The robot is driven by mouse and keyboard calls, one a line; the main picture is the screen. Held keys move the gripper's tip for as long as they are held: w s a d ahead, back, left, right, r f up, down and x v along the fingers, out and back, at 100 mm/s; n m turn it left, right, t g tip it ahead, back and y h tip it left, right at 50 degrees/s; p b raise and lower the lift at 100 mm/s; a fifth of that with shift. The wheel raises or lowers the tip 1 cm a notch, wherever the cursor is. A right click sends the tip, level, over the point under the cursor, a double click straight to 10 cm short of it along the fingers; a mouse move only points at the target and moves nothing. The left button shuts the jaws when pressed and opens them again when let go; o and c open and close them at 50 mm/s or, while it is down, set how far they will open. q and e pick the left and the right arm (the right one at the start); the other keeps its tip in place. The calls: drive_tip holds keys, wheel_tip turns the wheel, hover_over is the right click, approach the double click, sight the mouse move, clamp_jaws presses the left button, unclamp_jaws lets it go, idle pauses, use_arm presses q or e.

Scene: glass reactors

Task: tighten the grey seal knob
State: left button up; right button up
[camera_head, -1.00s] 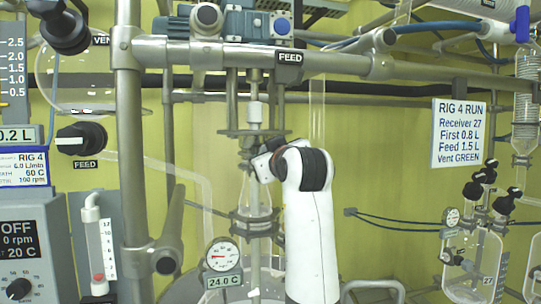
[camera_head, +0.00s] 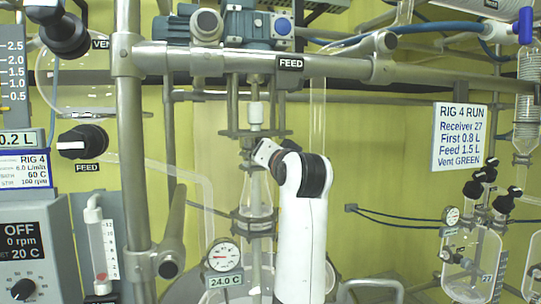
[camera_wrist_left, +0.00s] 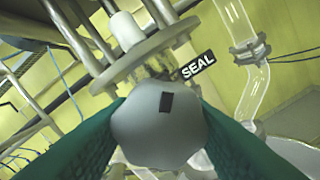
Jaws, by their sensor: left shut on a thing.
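The grey seal knob (camera_wrist_left: 158,112) is a rounded lump with a dark rectangular mark, large in the left wrist view. It sits just below a round metal flange (camera_wrist_left: 140,62), with a black SEAL label (camera_wrist_left: 198,65) beside it. My left gripper (camera_wrist_left: 160,135) has its green-padded fingers on both sides of the knob, shut on it. In the head view the left gripper (camera_head: 262,152) is at the stirrer shaft below the flange plate, and I cannot make out the knob there. My right gripper is not in view.
Metal frame posts (camera_head: 130,150) and a crossbar (camera_head: 330,65) surround the work spot. A glass neck (camera_head: 256,205) stands just below the gripper, and a dial gauge (camera_head: 223,255) hangs lower left. A feed knob (camera_head: 82,142) is at the left.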

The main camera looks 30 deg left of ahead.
use_arm(q)
drive_tip(key=m+p, duration=0.1)
drive_tip(key=m, duration=0.3)
drive_tip(key=shift+f+m, duration=0.1)
drive_tip(key=shift+m, duration=0.2)
drive_tip(key=shift+m+p, duration=1.05)
drive_tip(key=shift+m, duration=0.85)
drive_tip(key=o, duration=1)
drive_tip(key=shift+s, duration=0.1)
drive_tip(key=b+v, duration=0.5)
drive_tip(key=v, duration=0.7)
drive_tip(key=shift+a, duration=0.1)
